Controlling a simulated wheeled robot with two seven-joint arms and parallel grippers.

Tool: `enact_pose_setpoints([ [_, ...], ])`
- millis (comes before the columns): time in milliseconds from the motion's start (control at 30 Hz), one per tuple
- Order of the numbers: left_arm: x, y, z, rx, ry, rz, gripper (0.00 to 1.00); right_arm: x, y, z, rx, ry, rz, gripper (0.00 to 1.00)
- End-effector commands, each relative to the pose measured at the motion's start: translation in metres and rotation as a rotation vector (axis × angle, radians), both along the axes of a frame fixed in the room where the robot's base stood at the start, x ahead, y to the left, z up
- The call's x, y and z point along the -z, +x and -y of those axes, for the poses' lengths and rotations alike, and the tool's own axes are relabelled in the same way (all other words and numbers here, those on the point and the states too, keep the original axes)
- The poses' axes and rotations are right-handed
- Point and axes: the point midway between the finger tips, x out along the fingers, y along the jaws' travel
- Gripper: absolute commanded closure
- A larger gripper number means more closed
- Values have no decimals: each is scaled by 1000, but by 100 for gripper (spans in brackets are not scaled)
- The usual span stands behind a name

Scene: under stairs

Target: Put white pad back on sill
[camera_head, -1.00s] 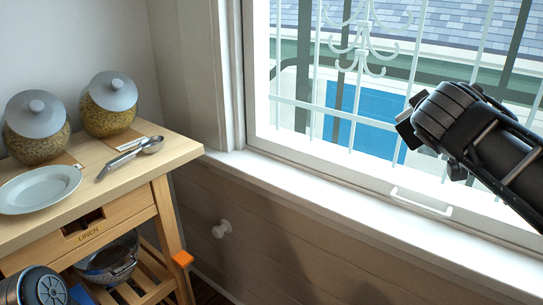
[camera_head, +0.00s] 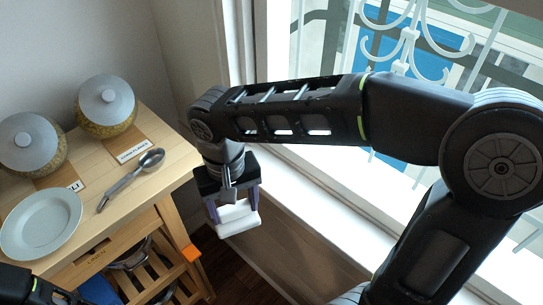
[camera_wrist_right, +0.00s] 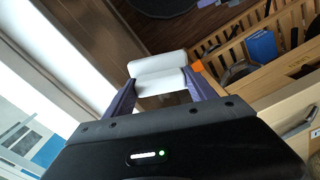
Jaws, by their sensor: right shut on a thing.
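The white pad (camera_head: 238,221) is a small white block held between the purple-grey fingers of my right gripper (camera_head: 232,206). In the right wrist view the pad (camera_wrist_right: 158,72) sits between the two fingertips of the right gripper (camera_wrist_right: 160,92). The gripper is shut on it and points down, in the air beside the wooden cart. The white window sill (camera_head: 325,212) runs to the right of the pad, apart from it in the picture. My right arm covers part of the window and sill. My left gripper does not show; only a dark part of my left arm is at the lower left.
The wooden cart (camera_head: 152,187) stands left of the pad. On it are two lidded jars (camera_head: 105,108) (camera_head: 30,145), a plate (camera_head: 41,224) and a metal scoop (camera_head: 130,180). An orange block (camera_head: 191,252) is on the cart's side. The visible sill looks clear.

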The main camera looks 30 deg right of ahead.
Motion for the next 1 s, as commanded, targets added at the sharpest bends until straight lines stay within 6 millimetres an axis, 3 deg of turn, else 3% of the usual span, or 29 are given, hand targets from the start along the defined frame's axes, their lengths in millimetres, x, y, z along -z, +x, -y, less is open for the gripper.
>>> enact_pose_setpoints([
  [100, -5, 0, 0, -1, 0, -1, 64, -1, -8, -4, 8, 15, -12, 68],
  [367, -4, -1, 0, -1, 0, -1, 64, 1, -8, -5, 8, 16, -10, 68],
  [567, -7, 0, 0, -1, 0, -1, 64, 0, -4, 7, 10, 16, -10, 68],
  [767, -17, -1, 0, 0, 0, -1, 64, -2, 8, 49, 14, 16, -11, 68],
  [1000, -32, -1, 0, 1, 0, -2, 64, -2, 28, 116, 13, 16, -11, 68],
])
